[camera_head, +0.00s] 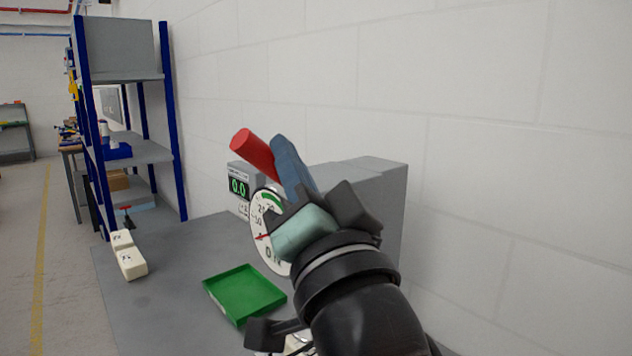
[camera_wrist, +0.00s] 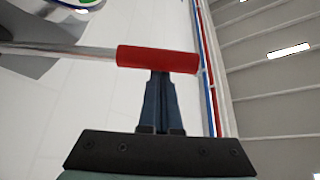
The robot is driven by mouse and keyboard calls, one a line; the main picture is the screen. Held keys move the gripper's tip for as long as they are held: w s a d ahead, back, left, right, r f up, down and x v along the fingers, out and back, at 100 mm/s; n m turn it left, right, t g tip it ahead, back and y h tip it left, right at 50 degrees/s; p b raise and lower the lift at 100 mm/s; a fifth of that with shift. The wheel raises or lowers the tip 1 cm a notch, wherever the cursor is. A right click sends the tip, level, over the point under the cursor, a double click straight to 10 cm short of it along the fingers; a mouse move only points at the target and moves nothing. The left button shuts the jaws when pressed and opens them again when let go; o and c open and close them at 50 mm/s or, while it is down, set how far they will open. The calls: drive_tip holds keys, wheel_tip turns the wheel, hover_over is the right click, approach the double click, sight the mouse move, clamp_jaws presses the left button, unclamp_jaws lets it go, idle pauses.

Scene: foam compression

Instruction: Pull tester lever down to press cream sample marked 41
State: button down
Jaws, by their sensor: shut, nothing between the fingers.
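The tester's red lever handle (camera_head: 254,153) stands up high, left of my gripper (camera_head: 280,143). In the wrist view the red handle (camera_wrist: 157,59) lies crosswise at the tips of my gripper (camera_wrist: 160,74), on a metal rod running left. My fingers are together and empty, and I cannot tell whether they touch the handle. The tester's grey body (camera_head: 375,190) is partly hidden by my arm. Its green display (camera_head: 238,186) reads 0.0. Two cream blocks, a rear one (camera_head: 122,240) and a front one (camera_head: 132,264), sit on the bench; their marks are unreadable. The tester's pressing area is hidden.
An empty green tray (camera_head: 245,291) lies on the grey bench (camera_head: 180,290) before the tester. A round dial gauge (camera_head: 262,238) is partly behind my gripper. A blue-framed shelf (camera_head: 128,150) stands behind. A white wall (camera_head: 480,150) rises close behind the tester.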

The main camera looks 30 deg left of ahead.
drive_tip(key=s+a+f+n+g+y+b, duration=0.1)
drive_tip(key=s+f+n+g+y+b, duration=0.1)
drive_tip(key=f+n+b, duration=0.4)
drive_tip(key=s+a+f+n+g+y+b, duration=0.1)
drive_tip(key=s+f+n+g+y+b, duration=0.2)
drive_tip(key=f+n+b, duration=0.4)
drive_tip(key=shift+f+g+b, duration=0.9)
drive_tip(key=shift+f+b, duration=2.75)
drive_tip(key=shift+b, duration=3.7)
drive_tip(key=shift+f, duration=0.1)
